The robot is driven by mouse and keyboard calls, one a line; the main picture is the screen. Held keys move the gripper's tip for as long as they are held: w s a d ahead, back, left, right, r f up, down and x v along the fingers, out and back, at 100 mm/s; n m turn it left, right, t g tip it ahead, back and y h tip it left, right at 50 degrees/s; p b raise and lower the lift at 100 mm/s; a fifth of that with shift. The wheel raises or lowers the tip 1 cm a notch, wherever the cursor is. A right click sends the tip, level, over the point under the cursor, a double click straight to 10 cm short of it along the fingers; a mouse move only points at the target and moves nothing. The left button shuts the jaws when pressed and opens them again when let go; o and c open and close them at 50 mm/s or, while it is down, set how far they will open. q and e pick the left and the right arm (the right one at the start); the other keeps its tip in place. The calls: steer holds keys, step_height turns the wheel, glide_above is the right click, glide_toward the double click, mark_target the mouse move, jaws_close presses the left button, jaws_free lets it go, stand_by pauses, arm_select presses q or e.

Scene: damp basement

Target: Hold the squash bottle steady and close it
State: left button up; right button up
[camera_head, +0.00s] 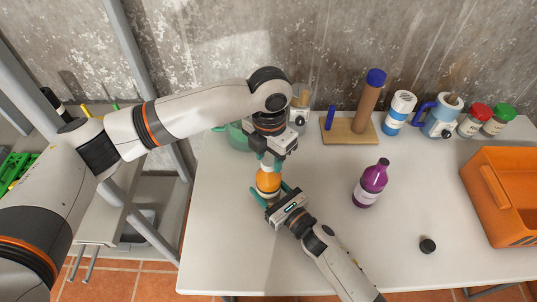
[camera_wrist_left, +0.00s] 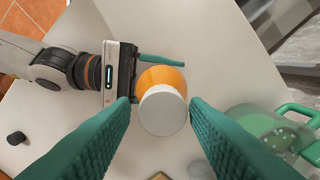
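The squash bottle (camera_head: 268,181) is orange and stands upright near the left of the table. A round white cap (camera_wrist_left: 163,111) sits at its top, in line with the bottle; whether it is seated or loose cannot be told. My left gripper (camera_head: 269,161) points down from above. In the left wrist view its green fingers (camera_wrist_left: 160,104) flank the cap, with a thin gap showing on the left side. My right gripper (camera_head: 272,193) is shut around the bottle's body from the front right. It also shows in the left wrist view (camera_wrist_left: 144,72), where one finger is partly hidden behind the bottle.
A purple bottle (camera_head: 370,184) stands to the right, and a small black cap (camera_head: 428,246) lies near the front. Along the back are a green container (camera_head: 237,137), a wooden stand (camera_head: 348,132), a mug (camera_head: 441,118) and jars. An orange crate (camera_head: 502,199) is at right.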

arm_select(q)
steer(key=shift+o, duration=0.9)
step_height(320, 180, up, 12)
arm_select(e)
steer(key=o, duration=1.3)
steer(key=shift+c, duration=0.2)
steer(key=shift+d, duration=0.1)
